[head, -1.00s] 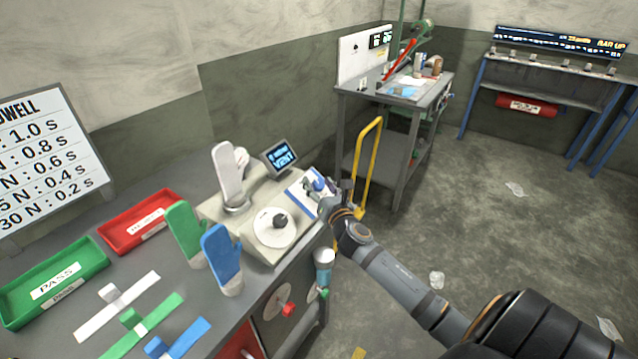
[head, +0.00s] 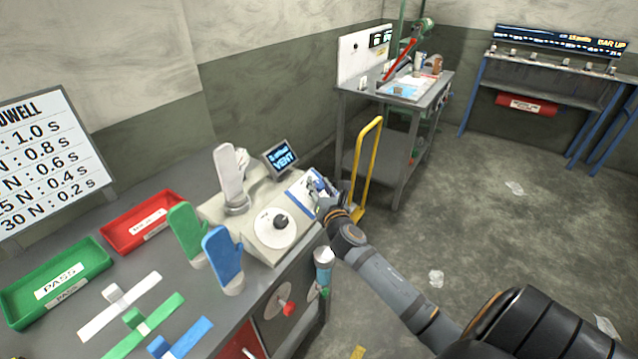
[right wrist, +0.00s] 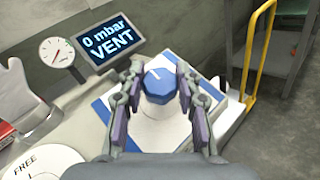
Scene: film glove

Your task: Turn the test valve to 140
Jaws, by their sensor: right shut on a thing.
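The test valve knob (right wrist: 159,84) is blue with a pale mark on its top, and it sits on a white post over a blue-edged white plate. My right gripper (right wrist: 158,90) is shut on the knob, one finger on each side. In the head view my right gripper (head: 322,196) hides much of the knob. A small screen (right wrist: 108,42) beside the valve reads "0 mbar VENT"; it also shows in the head view (head: 282,158). A round gauge (right wrist: 57,52) stands left of the screen. My left gripper is not in view.
A white dial with a black knob (head: 281,222) is left of my right gripper. White, green (head: 186,232) and blue (head: 222,259) gloves stand nearby. Green (head: 97,253) and red (head: 176,223) trays lie at left. A yellow rail (head: 368,160) is close behind my right gripper.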

